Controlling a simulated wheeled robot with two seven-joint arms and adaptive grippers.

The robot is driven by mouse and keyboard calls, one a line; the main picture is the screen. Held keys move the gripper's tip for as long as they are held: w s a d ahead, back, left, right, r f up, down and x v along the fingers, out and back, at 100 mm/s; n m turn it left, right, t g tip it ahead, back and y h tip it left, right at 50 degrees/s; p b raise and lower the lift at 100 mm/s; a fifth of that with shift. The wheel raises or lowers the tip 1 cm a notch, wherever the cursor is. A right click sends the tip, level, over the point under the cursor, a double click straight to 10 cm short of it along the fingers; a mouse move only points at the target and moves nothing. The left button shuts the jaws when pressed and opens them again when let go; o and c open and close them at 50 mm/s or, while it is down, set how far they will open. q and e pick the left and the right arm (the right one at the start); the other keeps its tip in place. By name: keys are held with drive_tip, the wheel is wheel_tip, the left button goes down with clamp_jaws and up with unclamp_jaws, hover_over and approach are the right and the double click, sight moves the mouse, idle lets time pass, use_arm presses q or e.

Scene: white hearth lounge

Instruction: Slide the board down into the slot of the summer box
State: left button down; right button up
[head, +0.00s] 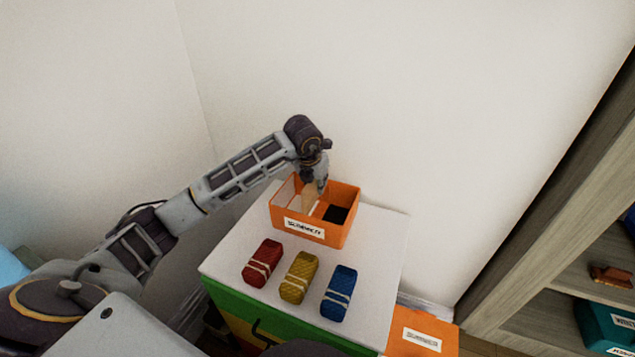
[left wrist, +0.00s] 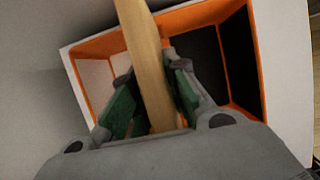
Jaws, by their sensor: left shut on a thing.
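The orange summer box (head: 325,238) stands open-topped at the back of the white-topped cabinet, with a white label on its front. My left gripper (head: 313,186) is over the box, pointing down, and is shut on the tan wooden board (head: 309,199). In the left wrist view the board (left wrist: 146,62) runs between the two green-padded fingers (left wrist: 150,95), and the orange rim (left wrist: 190,16) of the box surrounds them. The board's lower end is inside the box outline; whether it sits in the slot is hidden. My right gripper is not in view.
Red (head: 263,263), yellow (head: 299,277) and blue (head: 341,292) banded bundles lie in a row on the white top (head: 380,240) in front of the box. A wooden shelf (head: 540,220) stands at the right.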

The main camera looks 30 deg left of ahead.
sight(317, 196)
use_arm(q)
drive_tip(key=shift+f+b, duration=0.55)
drive_tip(key=shift+f, duration=0.6)
drive_tip(key=shift+f+b, duration=0.35)
drive_tip(key=shift+f, duration=0.3)
drive_tip(key=shift+f+b, duration=0.7)
drive_tip(key=shift+f, duration=0.2)
drive_tip(key=shift+f+b, duration=0.35)
drive_tip(key=shift+f, duration=0.35)
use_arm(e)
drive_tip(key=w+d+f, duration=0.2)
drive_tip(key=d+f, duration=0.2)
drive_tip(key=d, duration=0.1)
use_arm(q)
drive_tip(key=shift+f, duration=0.15)
drive_tip(key=shift+f+b, duration=0.1)
drive_tip(key=shift+b, duration=0.25)
drive_tip(key=shift+f, duration=0.15)
drive_tip(key=shift+f+b, duration=0.3)
drive_tip(key=shift+f, duration=0.3)
drive_tip(key=shift+f+b, duration=0.15)
drive_tip(key=shift+b, duration=0.15)
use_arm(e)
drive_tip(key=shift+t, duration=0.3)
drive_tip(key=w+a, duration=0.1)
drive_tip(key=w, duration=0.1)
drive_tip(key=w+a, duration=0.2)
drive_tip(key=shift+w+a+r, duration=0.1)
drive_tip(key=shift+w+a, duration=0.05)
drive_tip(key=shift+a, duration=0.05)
